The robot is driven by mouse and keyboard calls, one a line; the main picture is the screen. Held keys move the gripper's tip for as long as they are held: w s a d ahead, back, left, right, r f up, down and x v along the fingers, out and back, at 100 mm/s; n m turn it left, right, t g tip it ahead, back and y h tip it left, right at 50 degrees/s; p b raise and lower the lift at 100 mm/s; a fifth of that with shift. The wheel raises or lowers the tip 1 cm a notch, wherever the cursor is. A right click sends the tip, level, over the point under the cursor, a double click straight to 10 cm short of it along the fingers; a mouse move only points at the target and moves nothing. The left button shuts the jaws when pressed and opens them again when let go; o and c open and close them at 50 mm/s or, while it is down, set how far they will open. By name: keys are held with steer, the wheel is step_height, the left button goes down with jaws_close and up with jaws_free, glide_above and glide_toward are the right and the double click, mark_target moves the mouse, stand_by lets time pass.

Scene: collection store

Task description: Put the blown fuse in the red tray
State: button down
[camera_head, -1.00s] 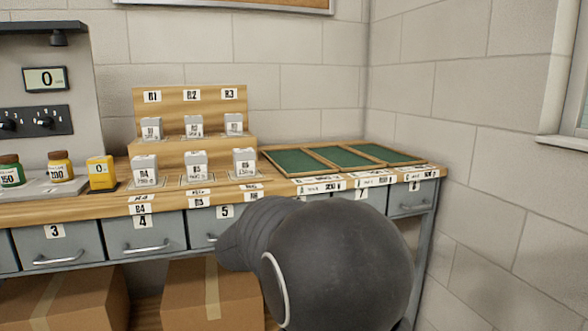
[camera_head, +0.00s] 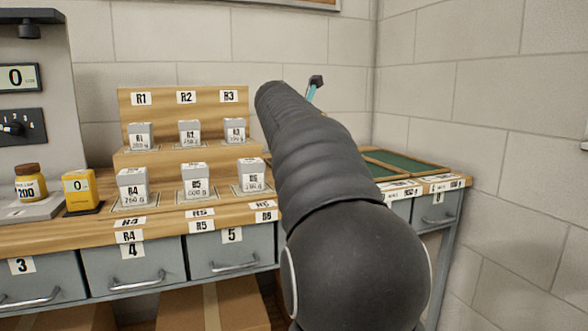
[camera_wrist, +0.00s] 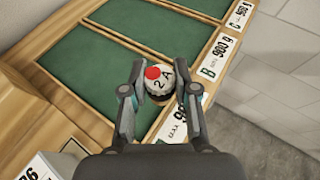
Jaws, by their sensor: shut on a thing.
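My gripper (camera_wrist: 160,82) is shut on a small white round piece (camera_wrist: 157,86), marked "2 A" with a red dot on its top; it looks like a fuse. In the wrist view the piece sits between the two fingertips, above the edge of a green-lined compartment. I cannot tell its height above the bench. In the head view my arm hides most of the gripper, and only a teal bit of it shows past the arm's end. No red tray shows in either current view.
Green-lined wooden compartments (camera_wrist: 65,78) with label cards lie at the bench's right end. A stepped wooden rack (camera_head: 185,108) holds several grey labelled blocks. Yellow containers stand at left. Drawers (camera_head: 146,262) line the bench front. A wall is close behind.

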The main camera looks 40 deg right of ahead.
steer(key=w+d+f, duration=0.1)
steer(key=w+f, duration=0.1)
steer(key=w, duration=0.1)
steer(key=w+d+f, duration=0.2)
steer(key=w, duration=0.2)
steer(key=w+d+f, duration=0.1)
steer(key=w+f, duration=0.1)
steer(key=w, duration=0.2)
steer(key=shift+w+d, duration=0.15)
steer(key=shift+d, duration=0.15)
steer(key=shift+f+b, duration=0.9)
steer(key=shift+f, duration=1.2)
steer(key=shift+f, duration=0.1)
steer(key=c, duration=0.9)
jaws_free()
